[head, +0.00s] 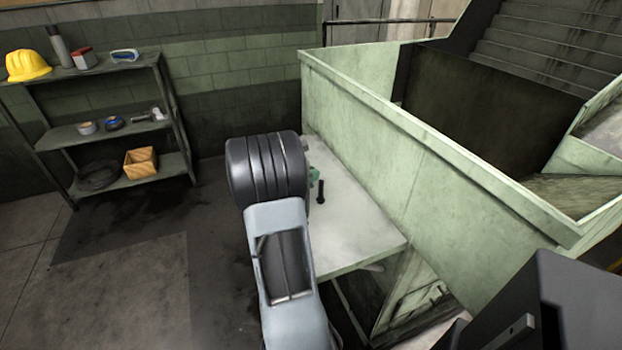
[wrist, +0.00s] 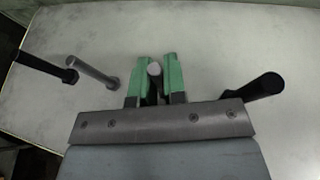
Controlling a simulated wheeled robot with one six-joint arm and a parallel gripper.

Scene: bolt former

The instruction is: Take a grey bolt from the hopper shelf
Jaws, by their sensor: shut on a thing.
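The hopper shelf (head: 360,240) is a pale flat ledge beside the green hopper wall. In the wrist view, my gripper (wrist: 155,72) has its green fingers closed on a grey bolt (wrist: 154,69), whose round grey head shows between them. Its shank is mostly hidden. A second grey bolt (wrist: 92,72) is left of the fingers, with a black bolt (wrist: 45,67) farther left. Another black bolt (wrist: 262,87) is to the right. In the head view, my gripper (head: 313,176) is mostly hidden behind my arm, with a black bolt (head: 321,192) upright beside it.
The green hopper wall (head: 420,150) rises along the shelf's right side. A rack (head: 100,130) with a yellow hard hat (head: 27,65) and a small box (head: 140,161) stands at the left. The shelf's front part is bare.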

